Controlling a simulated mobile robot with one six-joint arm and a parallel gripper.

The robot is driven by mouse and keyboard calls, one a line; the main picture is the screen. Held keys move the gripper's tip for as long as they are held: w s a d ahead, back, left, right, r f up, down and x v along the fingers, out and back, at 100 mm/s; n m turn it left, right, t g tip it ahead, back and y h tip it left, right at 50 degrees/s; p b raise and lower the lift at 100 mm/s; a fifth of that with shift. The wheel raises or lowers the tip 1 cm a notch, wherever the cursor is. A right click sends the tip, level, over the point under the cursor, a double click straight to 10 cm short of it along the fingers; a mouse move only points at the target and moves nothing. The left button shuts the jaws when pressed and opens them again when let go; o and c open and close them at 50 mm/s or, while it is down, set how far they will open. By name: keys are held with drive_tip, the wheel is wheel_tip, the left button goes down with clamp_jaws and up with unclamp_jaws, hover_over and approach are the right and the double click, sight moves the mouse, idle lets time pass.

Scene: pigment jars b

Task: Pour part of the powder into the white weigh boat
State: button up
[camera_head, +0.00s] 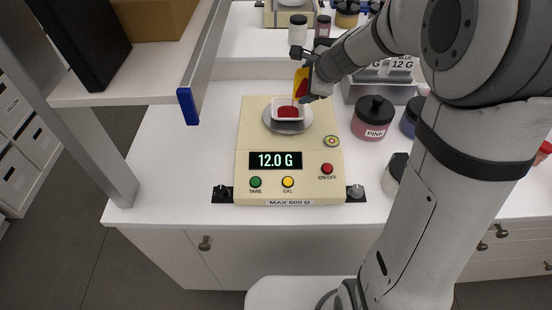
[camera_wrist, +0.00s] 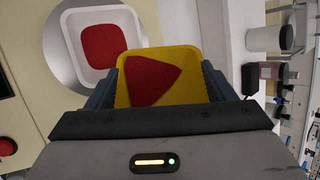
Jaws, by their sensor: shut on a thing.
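The white weigh boat (camera_head: 289,111) sits on the round pan of the cream balance (camera_head: 254,137), and red powder lies in it. In the wrist view the boat (camera_wrist: 68,40) is at the upper left with a red patch of powder (camera_wrist: 104,46) inside. My gripper (camera_wrist: 160,85) is shut on a yellow scoop-like container (camera_wrist: 193,90) that holds more red powder (camera_wrist: 152,80). In the head view the yellow container (camera_head: 299,77) is tilted just above and behind the boat. The balance display (camera_head: 275,160) reads 12.0 G.
A pink-labelled jar (camera_head: 372,118) with a black lid stands right of the balance, with a blue jar (camera_head: 411,118) beyond it. A shelf with a blue-ended edge (camera_head: 187,106) juts in at the left. Bare counter (camera_head: 160,160) lies left of the balance.

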idle(0.7)
drive_tip(key=b, duration=0.1)
drive_tip(key=f+y+b, duration=0.1)
drive_tip(key=shift+w+d+f+m+g+b, duration=0.1)
drive_tip(key=shift+w+d+m+g+b, duration=0.05)
drive_tip(key=shift+d+m+g+b, duration=0.2)
drive_tip(key=y+b, duration=0.1)
drive_tip(key=d+f+m+y, duration=0.1)
drive_tip(key=shift+w+d+g+y+b, duration=0.25)
drive_tip(key=shift+w+y+b, duration=0.05)
drive_tip(key=shift+b, duration=0.05)
drive_tip(key=shift+w+d+f+m+y, duration=0.3)
drive_tip(key=shift+d+m+y, duration=0.05)
drive_tip(key=shift+d+y, duration=0.25)
drive_tip(key=d+f+y, duration=0.1)
drive_tip(key=w+d+m+g+y, duration=0.1)
drive_tip(key=d+y, duration=0.1)
drive_tip(key=shift+w+f+m+p, duration=0.1)
drive_tip(key=shift+f+m+p, duration=0.2)
drive_tip(key=shift+f+p, duration=0.1)
drive_tip(key=shift+w+r+p, duration=0.1)
drive_tip(key=shift+r+p, duration=0.5)
drive_tip(key=shift+r, duration=0.2)
drive_tip(key=shift+a+r+p, duration=0.15)
drive_tip(key=shift+r+p, duration=0.15)
drive_tip(key=shift+r, duration=0.2)
wheel_tip(320, 180, up, 2)
drive_tip(key=shift+r+p, duration=0.2)
drive_tip(key=shift+p, duration=0.7)
